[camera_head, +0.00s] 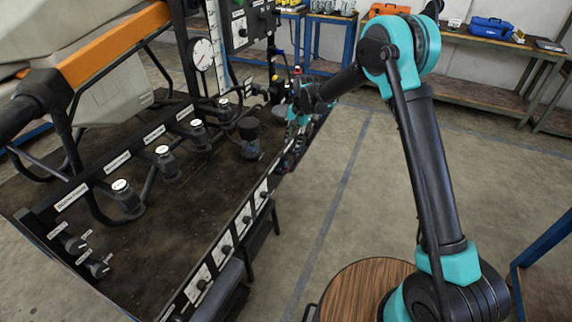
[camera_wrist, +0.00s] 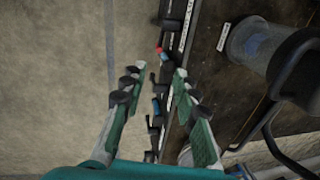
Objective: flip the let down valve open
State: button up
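My gripper (camera_head: 298,110) is at the far right edge of the black panel table in the head view. In the wrist view my gripper (camera_wrist: 160,72) is open, its two green-padded fingers apart with nothing held between them. A row of small valves runs along the panel edge, between and beyond the fingers. One has a red end (camera_wrist: 159,50); a blue part (camera_wrist: 156,106) shows lower, between the fingers. The labels are too small to read, so I cannot tell which is the let down valve. My gripper covers this spot in the head view.
The panel table (camera_head: 215,215) carries several capped fittings, including one with a white cap (camera_head: 120,185), and hoses. A large dark-lidded clear container (camera_head: 249,138) stands near my gripper; a clear cylinder (camera_wrist: 250,42) is to the right in the wrist view. Open floor (camera_head: 420,150) lies right of the panel.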

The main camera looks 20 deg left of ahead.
aim_at(287, 170)
jog(key=a+f, duration=0.1)
jog(key=f, duration=0.4)
jog(key=a+f, duration=0.1)
jog(key=f, duration=0.5)
jog(key=a+f, duration=0.1)
jog(key=f, duration=0.4)
jog(key=shift+w+f, duration=0.25)
jog(key=shift+f, duration=0.15)
grip_shut()
